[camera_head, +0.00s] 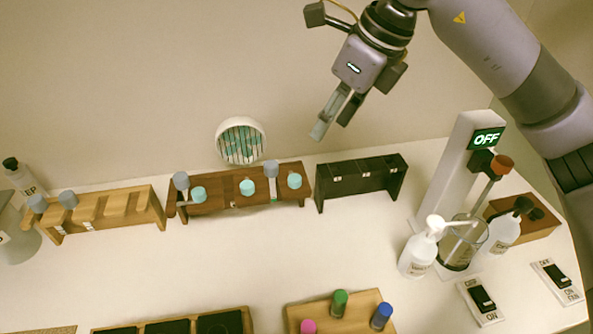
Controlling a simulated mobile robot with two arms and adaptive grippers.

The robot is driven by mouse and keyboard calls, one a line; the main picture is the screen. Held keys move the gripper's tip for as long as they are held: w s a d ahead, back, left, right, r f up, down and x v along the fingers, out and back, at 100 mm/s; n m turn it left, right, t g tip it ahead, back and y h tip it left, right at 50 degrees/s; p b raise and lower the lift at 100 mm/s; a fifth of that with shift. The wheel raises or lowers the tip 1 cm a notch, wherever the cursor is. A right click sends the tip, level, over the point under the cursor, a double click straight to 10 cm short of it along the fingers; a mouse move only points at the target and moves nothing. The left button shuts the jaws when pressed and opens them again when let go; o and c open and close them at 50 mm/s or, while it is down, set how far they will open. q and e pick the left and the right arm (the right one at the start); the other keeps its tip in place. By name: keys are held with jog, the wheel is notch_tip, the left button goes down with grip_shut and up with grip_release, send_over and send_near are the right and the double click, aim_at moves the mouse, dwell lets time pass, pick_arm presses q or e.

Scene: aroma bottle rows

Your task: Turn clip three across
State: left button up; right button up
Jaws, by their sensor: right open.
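I cannot tell which part is clip three. The dark brown rack (233,201) holds several bottles with pale blue or grey caps. The black rack (358,184) to its right looks empty and has small pale labels along its top. The light wooden rack (110,208) at left has open slots and grey-capped bottles at its left end. My left gripper is not in view.
A white stand (452,165) with an "OFF" display, a glass beaker (463,243) and a white pump bottle (419,250) stand at right. Switches (481,301) lie at front right. A wooden board (355,312) holds colored pegs. The middle table is clear.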

aim_at(295, 177)
jog(key=p+x, duration=0.3)
jog(key=x, duration=1.3)
jog(key=shift+s+a+f, duration=0.1)
jog(key=shift+a, duration=0.1)
jog(key=shift+c, duration=0.4)
grip_shut()
